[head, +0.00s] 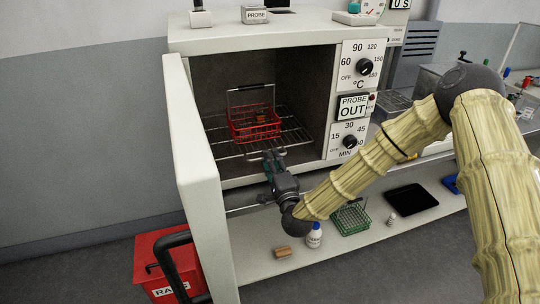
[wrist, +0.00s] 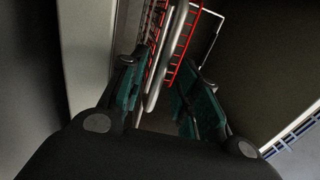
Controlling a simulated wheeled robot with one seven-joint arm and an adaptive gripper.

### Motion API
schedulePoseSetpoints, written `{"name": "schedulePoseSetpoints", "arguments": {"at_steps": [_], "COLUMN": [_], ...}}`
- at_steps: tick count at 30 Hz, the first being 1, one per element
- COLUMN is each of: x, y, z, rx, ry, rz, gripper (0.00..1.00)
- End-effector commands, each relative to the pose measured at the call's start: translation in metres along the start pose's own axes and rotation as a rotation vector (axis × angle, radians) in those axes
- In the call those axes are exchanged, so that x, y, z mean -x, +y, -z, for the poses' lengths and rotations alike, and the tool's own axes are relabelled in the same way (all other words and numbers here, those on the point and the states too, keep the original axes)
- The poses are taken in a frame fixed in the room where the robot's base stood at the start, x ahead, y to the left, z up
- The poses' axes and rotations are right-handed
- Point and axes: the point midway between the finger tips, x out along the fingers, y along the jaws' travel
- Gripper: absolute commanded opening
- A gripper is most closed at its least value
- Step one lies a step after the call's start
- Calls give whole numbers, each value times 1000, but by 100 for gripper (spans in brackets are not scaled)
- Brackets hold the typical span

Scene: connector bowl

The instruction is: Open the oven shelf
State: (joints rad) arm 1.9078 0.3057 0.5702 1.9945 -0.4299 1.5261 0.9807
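The white oven (head: 254,34) has its door (head: 195,150) swung open to the left. Inside is a metal wire shelf (head: 296,137) bearing a red wire basket (head: 254,130). My gripper (head: 272,158) is at the shelf's front edge, near its middle. In the wrist view my gripper (wrist: 160,92) has its teal-padded fingers spread apart, with the shelf's metal bars (wrist: 167,50) between or just beyond them. The bars look closer to the left finger; I cannot tell if they touch. Part of the red basket shows behind them in the wrist view (wrist: 187,48).
A control panel with dials (head: 352,106) is right of the opening. A red bin (head: 160,262) stands at the lower left beside the door.

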Motion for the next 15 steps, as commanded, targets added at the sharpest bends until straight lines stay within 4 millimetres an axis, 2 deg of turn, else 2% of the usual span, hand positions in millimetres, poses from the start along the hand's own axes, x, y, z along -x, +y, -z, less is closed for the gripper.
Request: {"name": "schedulePoseSetpoints", "arguments": {"at_steps": [6,15], "x": [-16,-19], "y": [0,0], "z": [1,1], "rx": [2,1], "ry": [1,1], "rz": [-1,-1], "gripper": [32,32]}}
